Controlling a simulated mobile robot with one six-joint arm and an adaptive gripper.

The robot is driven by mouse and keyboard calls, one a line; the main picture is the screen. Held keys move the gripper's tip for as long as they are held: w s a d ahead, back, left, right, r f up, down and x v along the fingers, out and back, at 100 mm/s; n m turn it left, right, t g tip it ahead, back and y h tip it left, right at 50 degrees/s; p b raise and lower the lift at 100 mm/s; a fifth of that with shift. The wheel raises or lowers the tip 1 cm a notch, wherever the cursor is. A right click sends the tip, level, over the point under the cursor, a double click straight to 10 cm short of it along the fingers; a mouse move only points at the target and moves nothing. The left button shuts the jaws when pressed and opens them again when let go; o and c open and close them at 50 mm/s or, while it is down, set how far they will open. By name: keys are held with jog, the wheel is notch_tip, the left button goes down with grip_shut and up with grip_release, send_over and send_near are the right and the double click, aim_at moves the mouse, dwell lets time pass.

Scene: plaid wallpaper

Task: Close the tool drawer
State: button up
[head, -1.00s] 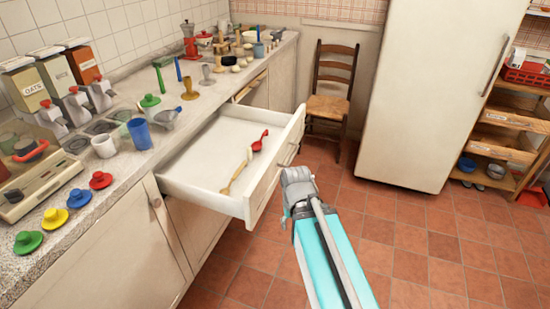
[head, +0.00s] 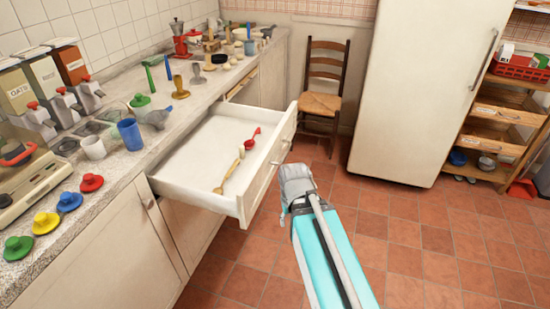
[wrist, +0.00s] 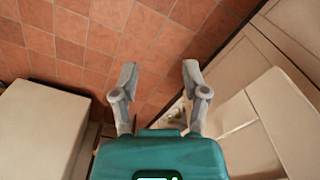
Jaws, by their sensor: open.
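The cream tool drawer (head: 190,180) is pulled well out from under the counter in the head view. A red scoop (head: 252,137) and a wooden spoon (head: 230,175) lie in it. Its handle (head: 285,145) is on the outer face of the front panel. My gripper (head: 297,178) is just outside that panel, to its right, and I cannot tell whether it touches it. In the wrist view, the two fingers of my gripper (wrist: 159,75) are spread apart with nothing between them.
The counter (head: 105,190) carries coloured lids, cups and utensils. A wooden chair (head: 322,100) stands beyond the drawer, and a white fridge (head: 415,90) and a shelf unit (head: 495,115) stand to the right. The tiled floor (head: 420,240) in front is clear.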

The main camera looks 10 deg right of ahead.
jog(key=shift+w+f+m, duration=0.25)
jog(key=shift+w+m, duration=0.05)
jog(key=shift+w, duration=0.05)
jog(key=c, duration=0.4)
jog(key=w+f+m+y+b, duration=0.1)
jog(key=w+m, duration=0.1)
jog(key=w+f+m+y+b, duration=0.1)
jog(key=w+m+y+b, duration=0.1)
jog(key=w, duration=0.1)
jog(key=w+f+m+y+b, duration=0.1)
jog(key=w+b, duration=0.1)
jog(key=shift+w+m+t+y, duration=0.25)
jog(key=shift+m+t+y, duration=0.15)
grip_shut()
jog(key=w+d+r+m+t+y+b, duration=0.3)
jog(key=w+d+m+t+y+b, duration=0.1)
jog(key=w+d+m, duration=0.4)
jog(key=w+d+r+m+t+y+b, duration=0.3)
jog(key=w+d+m+y+b, duration=0.3)
jog(key=w+d+m, duration=0.3)
jog(key=shift+d+r+m+t+y+b, duration=0.15)
jog(key=shift+d+m+t+y+b, duration=0.15)
jog(key=shift+d+t+y+b, duration=0.25)
